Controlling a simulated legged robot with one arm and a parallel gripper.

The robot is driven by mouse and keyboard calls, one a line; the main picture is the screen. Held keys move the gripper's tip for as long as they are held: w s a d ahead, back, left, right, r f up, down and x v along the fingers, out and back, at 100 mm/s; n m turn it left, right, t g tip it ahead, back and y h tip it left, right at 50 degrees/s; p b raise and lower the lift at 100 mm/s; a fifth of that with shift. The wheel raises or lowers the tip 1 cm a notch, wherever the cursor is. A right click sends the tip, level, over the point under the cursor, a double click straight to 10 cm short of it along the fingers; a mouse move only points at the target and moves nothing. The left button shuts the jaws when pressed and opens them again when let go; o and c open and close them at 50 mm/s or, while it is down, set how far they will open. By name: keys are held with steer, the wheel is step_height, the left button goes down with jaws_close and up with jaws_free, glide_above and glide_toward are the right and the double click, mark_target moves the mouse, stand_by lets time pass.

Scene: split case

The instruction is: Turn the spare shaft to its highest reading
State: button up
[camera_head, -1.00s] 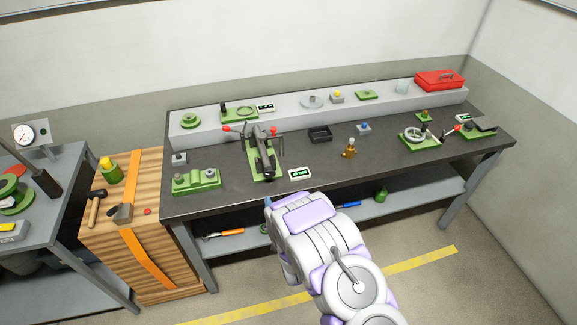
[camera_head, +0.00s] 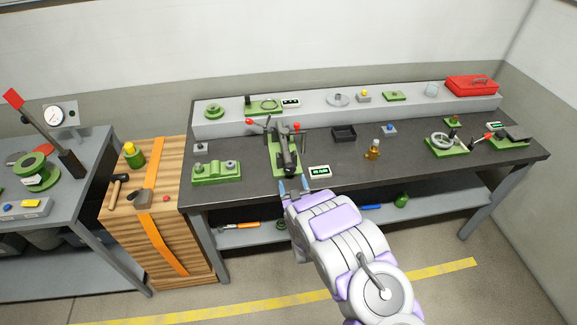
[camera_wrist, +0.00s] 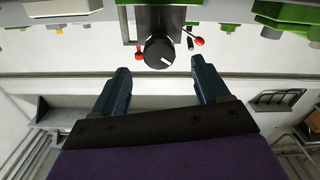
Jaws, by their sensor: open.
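A green-based fixture (camera_head: 271,160) on the dark workbench carries a dark grey shaft (camera_head: 289,152) pointing toward me. No label shows whether this is the spare shaft. In the wrist view its round black end knob (camera_wrist: 159,53) has a white mark. A small readout (camera_head: 319,171) sits right of the fixture; its digits are too small to read. My gripper (camera_head: 294,186) is open and empty at the bench's front edge, just short of the shaft end. In the wrist view my gripper (camera_wrist: 160,72) has a finger on each side of the knob's line, apart from it.
A green block (camera_head: 216,172) stands left, a black tray (camera_head: 344,133) and a brass bottle (camera_head: 374,149) right. A handwheel unit (camera_head: 446,143) and another readout (camera_head: 494,125) are farther right. A raised shelf (camera_head: 318,112) runs behind.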

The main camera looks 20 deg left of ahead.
mark_target(289, 164)
steer(key=b+x, duration=0.1)
steer(key=x, duration=0.8)
steer(key=shift+w+a+r, duration=0.1)
steer(key=shift+w, duration=0.25)
steer(key=c, duration=1)
